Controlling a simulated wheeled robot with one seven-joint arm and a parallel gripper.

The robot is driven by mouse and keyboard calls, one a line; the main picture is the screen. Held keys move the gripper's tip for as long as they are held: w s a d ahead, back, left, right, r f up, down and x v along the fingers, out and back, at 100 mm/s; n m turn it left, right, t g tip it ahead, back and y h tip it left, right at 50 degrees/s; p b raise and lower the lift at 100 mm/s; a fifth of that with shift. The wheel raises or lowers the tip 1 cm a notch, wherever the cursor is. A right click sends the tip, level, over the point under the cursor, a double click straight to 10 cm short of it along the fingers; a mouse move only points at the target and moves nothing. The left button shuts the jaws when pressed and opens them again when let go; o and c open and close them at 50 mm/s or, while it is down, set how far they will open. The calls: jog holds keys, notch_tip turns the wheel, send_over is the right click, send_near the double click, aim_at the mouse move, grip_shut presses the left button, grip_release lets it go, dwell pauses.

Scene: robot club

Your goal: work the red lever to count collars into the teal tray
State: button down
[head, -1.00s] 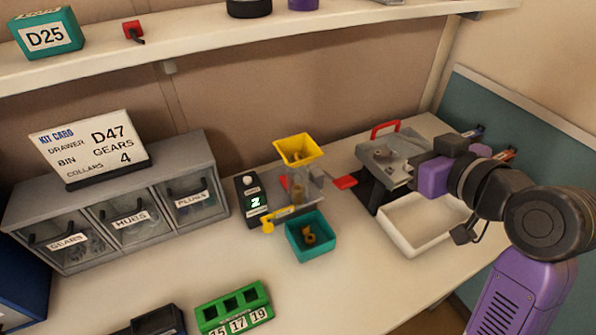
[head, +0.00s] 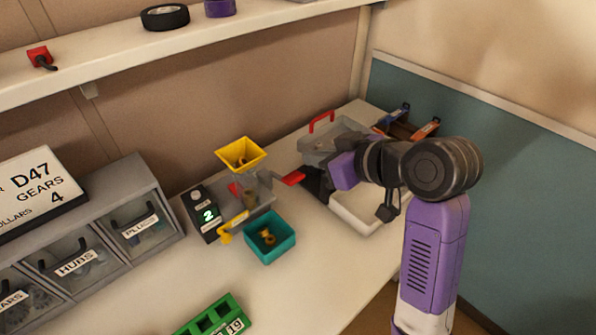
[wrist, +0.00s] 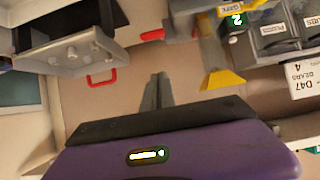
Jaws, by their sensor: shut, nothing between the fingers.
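The red lever (head: 293,178) sticks out on the right of the dispenser, below the yellow hopper (head: 241,153); it also shows in the wrist view (wrist: 152,34). A few brass-coloured collars (head: 268,237) lie in the teal tray (head: 270,251) in front of the dispenser. The black counter (head: 201,214) reads 2. My gripper (wrist: 158,78) is shut and empty, its fingertips together in the wrist view.
A grey machine with a red handle (head: 321,121) stands behind my gripper, with a white bin (head: 352,212) below it. Labelled drawers (head: 100,245) and a kit card (head: 38,185) reading collars 4 are at left.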

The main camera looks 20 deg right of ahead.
send_over(298, 173)
jog(key=s+a, duration=0.1)
jog(key=s, duration=0.1)
jog(key=f, duration=0.3)
jog(key=shift+w+a+f, duration=0.15)
jog(key=shift+w+f, duration=0.1)
jog(key=shift+s+f, duration=0.25)
jog(key=shift+f, duration=1)
jog(key=shift+s+f, duration=0.2)
jog(key=shift+f, duration=0.6)
jog(key=shift+d+f, duration=0.15)
jog(key=shift+d, duration=0.05)
